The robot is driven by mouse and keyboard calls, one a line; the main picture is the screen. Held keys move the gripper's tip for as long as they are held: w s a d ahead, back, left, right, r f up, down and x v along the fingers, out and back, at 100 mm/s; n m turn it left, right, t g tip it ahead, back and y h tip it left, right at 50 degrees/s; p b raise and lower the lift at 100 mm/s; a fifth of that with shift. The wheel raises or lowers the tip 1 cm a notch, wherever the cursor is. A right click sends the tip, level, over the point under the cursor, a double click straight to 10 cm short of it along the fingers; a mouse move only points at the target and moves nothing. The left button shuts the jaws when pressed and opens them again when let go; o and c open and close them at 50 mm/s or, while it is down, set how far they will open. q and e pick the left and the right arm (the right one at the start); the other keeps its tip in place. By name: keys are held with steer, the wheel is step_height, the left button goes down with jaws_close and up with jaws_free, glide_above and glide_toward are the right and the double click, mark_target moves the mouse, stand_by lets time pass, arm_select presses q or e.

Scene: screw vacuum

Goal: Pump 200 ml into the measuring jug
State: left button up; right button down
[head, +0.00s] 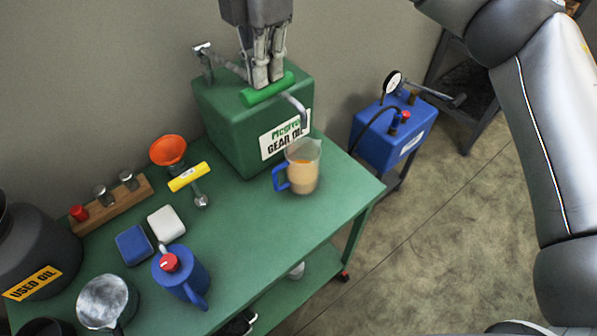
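The green pump box (235,125), labelled GEAR OIL, stands at the back of the green table. A bright green bar handle (267,90) lies across its top, and a curved grey spout (295,105) reaches over its front edge. The clear measuring jug (303,172) stands upright below the spout. It holds tan-orange liquid to about mid-height or above; its scale is unreadable. Its blue handle points left. My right gripper (268,82) points down with its fingers close together and their tips at the handle's top. No finger visibly wraps the handle. My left gripper is out of view.
A blue vacuum pump (393,132) stands right of the table. The tabletop's front right is clear.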

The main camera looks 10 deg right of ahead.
steer(key=shift+r+p, duration=0.9)
steer(key=shift+r, duration=0.8)
step_height(320, 180, up, 5)
steer(key=p, duration=0.3)
stand_by(0.3)
